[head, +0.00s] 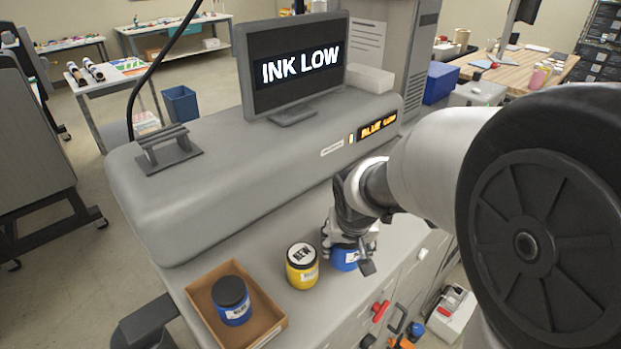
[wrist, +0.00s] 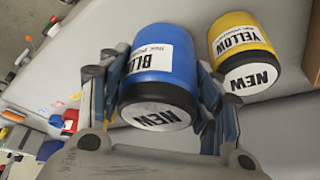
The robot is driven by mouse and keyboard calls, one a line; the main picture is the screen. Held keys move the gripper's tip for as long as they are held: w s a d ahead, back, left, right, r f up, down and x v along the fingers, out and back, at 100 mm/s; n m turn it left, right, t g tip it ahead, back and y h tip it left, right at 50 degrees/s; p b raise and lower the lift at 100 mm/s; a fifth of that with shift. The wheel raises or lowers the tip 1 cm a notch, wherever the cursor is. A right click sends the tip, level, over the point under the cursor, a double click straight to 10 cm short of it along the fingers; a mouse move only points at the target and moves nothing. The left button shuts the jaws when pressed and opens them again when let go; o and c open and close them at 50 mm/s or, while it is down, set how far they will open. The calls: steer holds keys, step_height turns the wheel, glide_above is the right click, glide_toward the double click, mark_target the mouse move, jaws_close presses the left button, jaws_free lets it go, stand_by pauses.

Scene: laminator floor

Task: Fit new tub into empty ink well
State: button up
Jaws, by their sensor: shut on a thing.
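My gripper (head: 352,250) is shut around a blue tub (head: 343,259) at the front ledge of the grey machine. In the wrist view the blue tub (wrist: 160,75) sits between both fingers, its black-rimmed white lid marked NEW toward the camera and a white BLUE label on its side. I cannot tell whether it touches the ledge. A yellow tub (head: 302,270) with a NEW lid stands just left of it in the head view; it also shows in the wrist view (wrist: 243,50). I cannot make out an empty ink well in either view.
A cardboard tray (head: 278,325) on the ledge's left holds a blue tub (head: 231,302) with a black lid. The machine's monitor (head: 292,65) reads INK LOW, and a small display (head: 377,126) seems to read BLUE LOW. Red and black handles (head: 381,310) stick out at the front.

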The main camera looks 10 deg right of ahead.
mark_target(344, 261)
steer(key=shift+f+b, duration=0.65)
steer(key=shift+f, duration=1.95)
steer(key=shift+f, duration=0.2)
steer(key=o, duration=1)
